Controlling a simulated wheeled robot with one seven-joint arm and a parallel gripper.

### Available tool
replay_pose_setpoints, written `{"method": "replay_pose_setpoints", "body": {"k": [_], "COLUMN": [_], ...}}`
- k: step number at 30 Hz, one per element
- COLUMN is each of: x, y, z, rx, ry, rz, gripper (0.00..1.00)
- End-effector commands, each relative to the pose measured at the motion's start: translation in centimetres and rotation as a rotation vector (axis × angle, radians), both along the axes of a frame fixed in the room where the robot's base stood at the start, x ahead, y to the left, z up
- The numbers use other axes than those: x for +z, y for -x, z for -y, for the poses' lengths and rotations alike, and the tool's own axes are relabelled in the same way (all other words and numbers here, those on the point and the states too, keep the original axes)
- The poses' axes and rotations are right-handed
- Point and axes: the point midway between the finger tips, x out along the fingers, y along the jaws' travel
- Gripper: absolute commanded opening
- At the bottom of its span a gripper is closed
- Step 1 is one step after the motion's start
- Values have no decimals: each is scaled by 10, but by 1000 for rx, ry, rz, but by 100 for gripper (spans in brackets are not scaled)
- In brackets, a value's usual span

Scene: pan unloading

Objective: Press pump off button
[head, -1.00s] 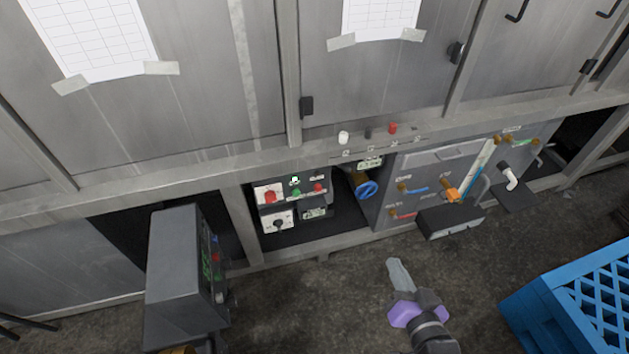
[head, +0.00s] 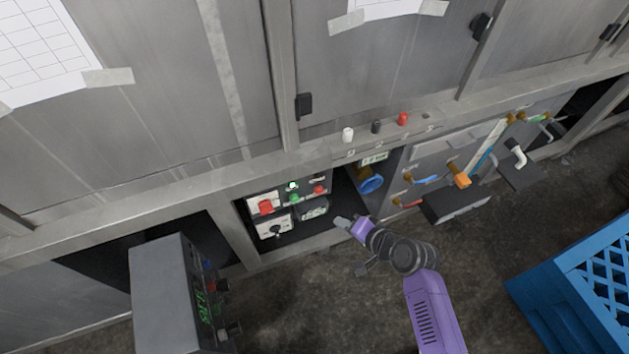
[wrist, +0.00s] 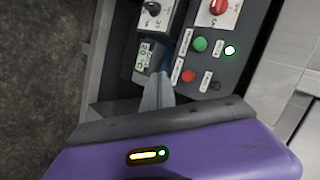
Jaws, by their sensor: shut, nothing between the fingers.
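The control panel (head: 305,183) sits in a low opening of the metal frame. It bears a red button (head: 318,190), a green button (head: 294,198) and a lit lamp (head: 292,185). In the wrist view the red button (wrist: 188,76) lies below the green button (wrist: 199,44), with the lit lamp (wrist: 229,50) to the right of the green one. The labels are too small to read. My gripper (head: 343,222) is shut and empty, in front of the panel and to its lower right. In the wrist view its fingertips (wrist: 158,90) appear just left of the red button, apart from it.
A red rotary switch (head: 265,207) and a black knob (head: 277,231) are left of the buttons. A blue-handled valve (head: 370,184) is right of the opening. A dark box with a display (head: 170,295) stands front left, a blue crate (head: 560,285) right.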

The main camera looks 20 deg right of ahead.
Motion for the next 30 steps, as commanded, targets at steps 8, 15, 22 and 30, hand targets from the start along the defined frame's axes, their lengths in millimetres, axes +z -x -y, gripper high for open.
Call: {"method": "replay_pose_setpoints", "body": {"k": [8, 15, 22, 30], "x": [-9, -9, -10, -11], "y": [12, 11, 4, -30], "z": [-13, -13, -13, -13], "rx": [12, 9, 11, 10], "ry": [-71, -71, -70, -70], "rz": [-65, -64, -62, -60], "gripper": [0, 0, 0, 0]}}
